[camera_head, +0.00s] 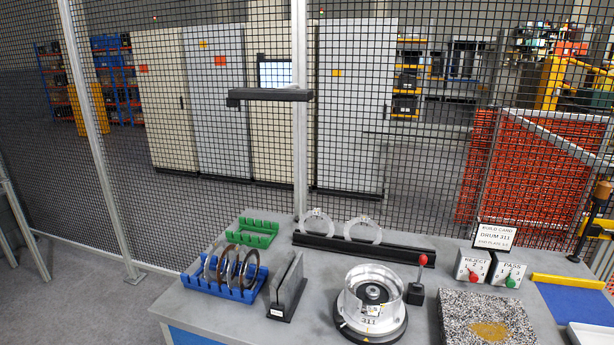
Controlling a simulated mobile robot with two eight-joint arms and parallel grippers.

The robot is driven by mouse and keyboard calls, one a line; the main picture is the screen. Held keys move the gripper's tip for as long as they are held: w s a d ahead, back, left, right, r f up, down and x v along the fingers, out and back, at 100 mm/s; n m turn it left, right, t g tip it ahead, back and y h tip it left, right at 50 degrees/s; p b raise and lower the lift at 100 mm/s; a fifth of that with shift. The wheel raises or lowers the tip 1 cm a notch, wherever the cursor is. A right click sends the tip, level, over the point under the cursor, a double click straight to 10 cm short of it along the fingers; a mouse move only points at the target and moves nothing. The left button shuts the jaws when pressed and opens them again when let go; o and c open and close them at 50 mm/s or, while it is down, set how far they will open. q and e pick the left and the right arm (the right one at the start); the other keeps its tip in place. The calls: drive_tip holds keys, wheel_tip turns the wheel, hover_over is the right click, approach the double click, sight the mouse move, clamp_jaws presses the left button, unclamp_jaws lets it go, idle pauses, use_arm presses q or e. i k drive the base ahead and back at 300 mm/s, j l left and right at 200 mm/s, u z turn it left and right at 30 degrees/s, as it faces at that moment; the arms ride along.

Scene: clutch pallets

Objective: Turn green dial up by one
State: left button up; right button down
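The green dial (511,282) sits low on the sloped front of a small white box labelled PASS (515,269), at the right back of the table. Small digits are printed around it, but the dial's pointer is too small for me to tell its setting. A matching box labelled REJECT (466,263) with a red dial (473,277) stands just to its left. Neither of my grippers is in view, and nothing touches the dials.
A build card (494,235) stands behind the boxes. A metal drum (371,297) marked 311, a red-knobbed lever (422,261) and a speckled pad (468,312) lie in front. A blue rack (213,287) holds dark rings at left. A yellow bar (569,282) lies right.

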sight(510, 283)
drive_tip(key=z, duration=1.35)
